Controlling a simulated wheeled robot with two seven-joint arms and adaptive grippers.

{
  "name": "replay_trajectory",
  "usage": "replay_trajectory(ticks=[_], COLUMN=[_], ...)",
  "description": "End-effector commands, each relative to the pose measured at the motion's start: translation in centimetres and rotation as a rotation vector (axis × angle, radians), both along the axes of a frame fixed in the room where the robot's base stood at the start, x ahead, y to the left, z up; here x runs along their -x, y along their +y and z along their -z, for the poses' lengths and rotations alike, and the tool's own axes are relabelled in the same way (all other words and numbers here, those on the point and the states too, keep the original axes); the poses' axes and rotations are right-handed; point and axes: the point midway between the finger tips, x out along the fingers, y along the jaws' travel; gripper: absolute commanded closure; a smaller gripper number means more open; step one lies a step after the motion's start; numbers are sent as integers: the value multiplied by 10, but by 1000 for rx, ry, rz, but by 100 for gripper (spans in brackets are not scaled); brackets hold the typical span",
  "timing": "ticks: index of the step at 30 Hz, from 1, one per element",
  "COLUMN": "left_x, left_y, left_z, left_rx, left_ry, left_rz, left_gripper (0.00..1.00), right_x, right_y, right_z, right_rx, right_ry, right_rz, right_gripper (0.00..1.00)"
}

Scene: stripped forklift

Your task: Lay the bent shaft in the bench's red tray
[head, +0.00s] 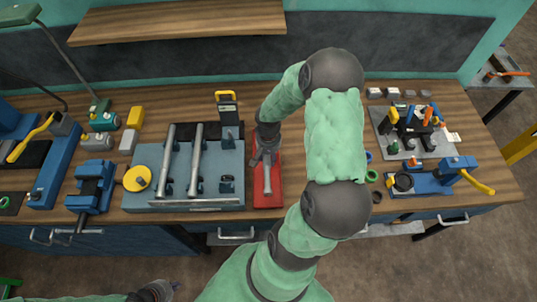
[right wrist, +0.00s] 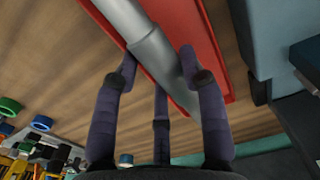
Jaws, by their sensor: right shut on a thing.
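The red tray (head: 274,196) lies on the bench, just right of the grey fixture plate. The bent shaft (right wrist: 150,45) is a grey metal bar with a thicker section; in the right wrist view it runs diagonally across the red tray (right wrist: 192,22). In the head view part of the shaft (head: 267,178) shows over the tray. My right gripper (head: 264,152) is above the tray, its fingers (right wrist: 158,72) shut around the shaft. I cannot tell whether the shaft touches the tray floor. My left gripper (head: 163,291) is low at the left, away from the bench; its fingers are unclear.
The grey fixture plate (head: 150,195) left of the tray carries two straight shafts (head: 167,160) on supports and a dial gauge (head: 137,178). A blue vise (head: 92,187) stands further left. Right of my arm are a tool board (head: 410,150) and a blue fixture (head: 430,183).

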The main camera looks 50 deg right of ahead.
Motion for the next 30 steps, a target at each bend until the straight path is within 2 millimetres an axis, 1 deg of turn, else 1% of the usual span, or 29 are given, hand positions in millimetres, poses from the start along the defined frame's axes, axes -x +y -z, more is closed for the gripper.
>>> replay_trajectory(ticks=[1,7,12,18,22,30], left_x=[0,0,0,0,0,0], left_y=[0,0,0,0,0,0], left_z=[4,13,26,36,39,39], left_rx=[0,0,0,0,0,0], left_ry=[0,0,0,0,0,0], left_rz=[0,0,0,0,0,0], left_gripper=[100,100,100,100,100,100], right_x=[-1,-1,-1,-1,-1,-1], right_y=[-1,-1,-1,-1,-1,-1], right_z=[4,19,32,43,46,46], right_rx=[3,2,3,3,3,3], right_ry=[-2,-2,-2,-2,-2,-2], right_rz=[1,-1,0,0,0,0], right_gripper=[100,100,100,100,100,100])
